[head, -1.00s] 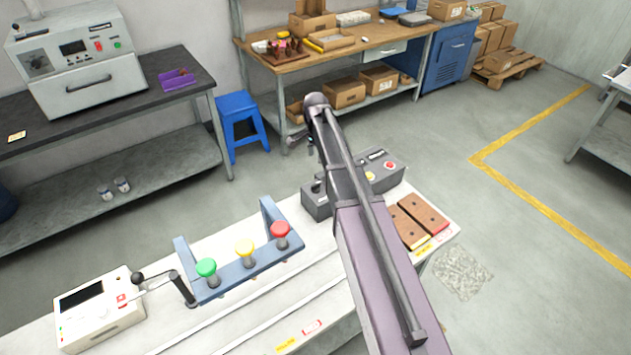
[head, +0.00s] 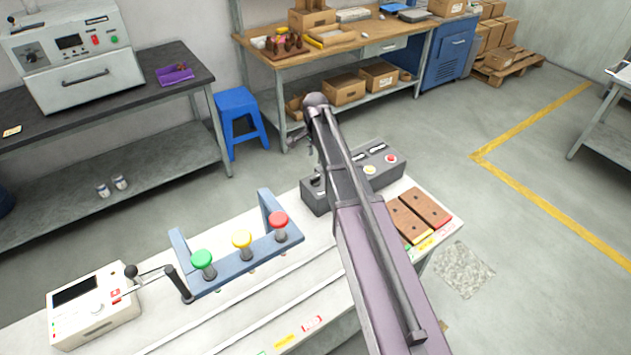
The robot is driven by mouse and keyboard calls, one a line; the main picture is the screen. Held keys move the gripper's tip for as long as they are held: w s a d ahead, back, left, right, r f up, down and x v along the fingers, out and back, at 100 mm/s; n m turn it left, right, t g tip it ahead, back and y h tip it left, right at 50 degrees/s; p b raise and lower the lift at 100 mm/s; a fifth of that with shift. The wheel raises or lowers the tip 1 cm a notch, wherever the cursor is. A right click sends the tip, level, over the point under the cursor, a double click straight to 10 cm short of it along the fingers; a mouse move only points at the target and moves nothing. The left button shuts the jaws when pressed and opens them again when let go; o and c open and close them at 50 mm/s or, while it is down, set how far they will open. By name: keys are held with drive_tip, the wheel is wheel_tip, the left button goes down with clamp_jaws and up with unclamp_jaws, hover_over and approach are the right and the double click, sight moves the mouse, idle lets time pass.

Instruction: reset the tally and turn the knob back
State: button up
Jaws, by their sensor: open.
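A white counter box (head: 112,318) with a dark screen (head: 75,291), a red button (head: 115,293) and a small pale knob (head: 97,308) sits at the bench's left end. A bent lever with a black ball (head: 131,271) stands beside it and overlaps it. A dark grey control box (head: 385,176) with yellow and red buttons stands at the bench's back; a dark knob or stick (head: 317,184) shows at its left end. My arm crosses in front of this box. My gripper (head: 316,153) is mostly hidden behind my arm, above the box's left part; its fingertips are not clear.
A blue-grey rack (head: 245,264) with green, yellow and red knobs stands mid-bench. Brown blocks (head: 425,207) lie at the bench's right end. A blue stool (head: 240,118) and a dark side table (head: 140,135) are behind.

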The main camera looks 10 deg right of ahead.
sight(316, 177)
drive_tip(key=shift+f+b, duration=4.9)
drive_tip(key=shift+f, duration=0.3)
clamp_jaws()
